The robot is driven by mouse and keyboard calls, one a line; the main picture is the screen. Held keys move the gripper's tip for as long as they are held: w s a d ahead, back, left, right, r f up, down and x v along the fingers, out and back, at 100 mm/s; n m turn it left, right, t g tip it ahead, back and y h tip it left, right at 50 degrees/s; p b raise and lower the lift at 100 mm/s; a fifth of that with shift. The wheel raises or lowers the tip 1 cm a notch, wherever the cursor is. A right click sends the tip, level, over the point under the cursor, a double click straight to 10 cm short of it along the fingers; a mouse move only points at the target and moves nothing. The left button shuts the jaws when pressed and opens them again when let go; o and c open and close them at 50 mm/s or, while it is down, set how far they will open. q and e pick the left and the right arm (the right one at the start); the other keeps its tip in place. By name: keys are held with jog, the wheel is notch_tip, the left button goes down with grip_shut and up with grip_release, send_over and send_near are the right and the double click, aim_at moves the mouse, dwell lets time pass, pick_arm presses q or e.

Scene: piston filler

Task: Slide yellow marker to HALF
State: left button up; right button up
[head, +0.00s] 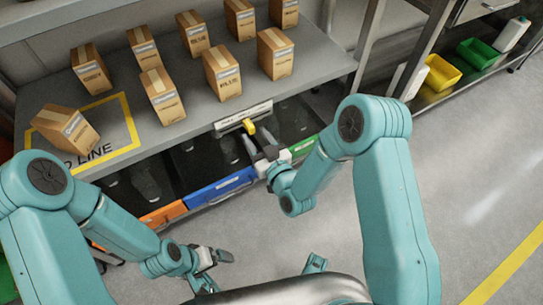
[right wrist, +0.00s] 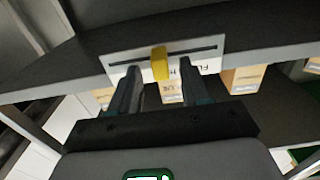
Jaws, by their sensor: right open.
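The yellow marker (head: 249,126) sits on a white scale plate (head: 232,122) on the front edge of the grey shelf. In the right wrist view the marker (right wrist: 159,64) crosses the dark slot of the plate (right wrist: 119,72), near the plate's middle. An "H" shows close beside it and "FU" farther right; the other lettering is hidden. My right gripper (head: 264,150) is open in front of the plate. In the right wrist view its fingers (right wrist: 160,80) stand on either side of the marker, apart from it. My left gripper (head: 218,256) is low, away from the shelf; its jaws are unclear.
Several cardboard boxes (head: 223,72) stand on the shelf above. A yellow-outlined area marked "LINE" (head: 131,118) is at its left. Orange (head: 163,215), blue (head: 219,187) and green bins are below. A yellow tray (head: 440,74) stands at right. The floor at right is clear.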

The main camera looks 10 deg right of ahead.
jog(key=v, duration=1)
jog(key=shift+p, duration=0.3)
